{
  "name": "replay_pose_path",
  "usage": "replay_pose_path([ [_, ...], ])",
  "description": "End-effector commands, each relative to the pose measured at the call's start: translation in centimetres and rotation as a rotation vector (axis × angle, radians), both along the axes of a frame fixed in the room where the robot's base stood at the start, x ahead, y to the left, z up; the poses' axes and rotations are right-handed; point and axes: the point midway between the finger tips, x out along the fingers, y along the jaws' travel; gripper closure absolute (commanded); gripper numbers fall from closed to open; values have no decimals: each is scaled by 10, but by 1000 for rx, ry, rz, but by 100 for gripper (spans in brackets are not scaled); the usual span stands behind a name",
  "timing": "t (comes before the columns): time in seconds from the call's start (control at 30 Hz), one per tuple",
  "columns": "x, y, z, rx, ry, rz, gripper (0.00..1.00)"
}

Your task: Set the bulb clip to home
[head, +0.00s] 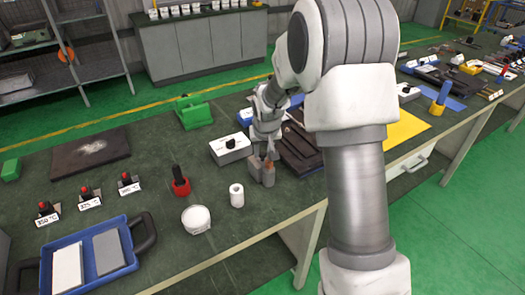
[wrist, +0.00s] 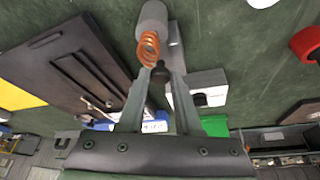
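I cannot make out with certainty which part is the bulb clip. My gripper (head: 264,157) points down at a small grey block-shaped fixture (head: 268,175) near the table's front edge. In the wrist view, my gripper's two fingers (wrist: 160,75) stand apart with a dark round knob (wrist: 160,73) between their tips. Whether they press on it is unclear. Just beyond the knob are a copper-coloured coil (wrist: 148,49) and a grey cylinder (wrist: 152,17). My wrist and fingers hide part of the fixture in the head view.
A white box with a black knob (head: 230,149) stands left of the fixture. A white cylinder (head: 237,195), a white tub (head: 196,218) and a red-based tool (head: 180,185) stand further left. Dark panels (head: 303,150) lie close on the right. Bare table lies in front.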

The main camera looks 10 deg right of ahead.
Motion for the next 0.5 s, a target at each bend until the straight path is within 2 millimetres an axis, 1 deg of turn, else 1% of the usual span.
replay_pose_path([
  [0.03,-2,-2,-1,-2,6,-2,59],
  [0.13,-1,-1,-1,-1,4,-2,41],
  [0.17,-1,-1,-1,-1,4,-2,40],
  [0.4,-1,-1,0,-1,2,0,40],
  [0.5,-1,-1,3,-1,0,0,40],
])
